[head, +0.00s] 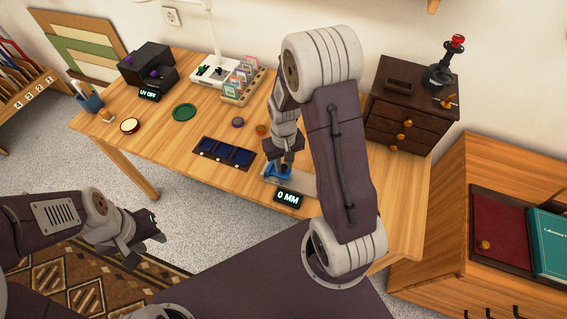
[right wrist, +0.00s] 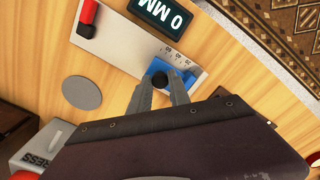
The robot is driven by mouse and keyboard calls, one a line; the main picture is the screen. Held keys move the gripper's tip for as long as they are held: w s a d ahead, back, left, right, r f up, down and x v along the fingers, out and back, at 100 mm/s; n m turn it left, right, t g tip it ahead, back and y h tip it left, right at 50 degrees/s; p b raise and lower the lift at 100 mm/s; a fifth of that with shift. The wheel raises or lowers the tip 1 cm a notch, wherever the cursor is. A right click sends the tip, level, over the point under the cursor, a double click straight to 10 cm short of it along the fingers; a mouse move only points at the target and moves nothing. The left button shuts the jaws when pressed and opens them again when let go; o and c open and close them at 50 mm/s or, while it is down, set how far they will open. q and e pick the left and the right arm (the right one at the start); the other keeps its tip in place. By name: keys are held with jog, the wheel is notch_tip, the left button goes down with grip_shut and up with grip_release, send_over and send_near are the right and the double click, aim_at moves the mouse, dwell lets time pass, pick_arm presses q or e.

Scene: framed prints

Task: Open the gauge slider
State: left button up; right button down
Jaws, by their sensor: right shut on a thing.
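The gauge (right wrist: 130,38) is a pale plate with a red block at one end and a printed scale in the right wrist view. In the head view the gauge (head: 300,182) lies near the table's front edge, partly hidden by my right arm. My right gripper (right wrist: 159,88) is shut on this knob. The display (head: 288,197) at the gauge reads 0 MM; it also shows in the right wrist view (right wrist: 168,14). My left gripper (head: 156,229) hangs off the table, front left; its jaw gap is unclear.
A dark blue-celled tray (head: 224,153) lies left of the gauge. A green disc (head: 184,112), a card rack (head: 243,85) and a UV box (head: 148,66) stand farther back. A drawer cabinet (head: 410,105) stands right of my right arm.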

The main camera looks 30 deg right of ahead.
jog(key=shift+w, duration=0.1)
dwell(0.7)
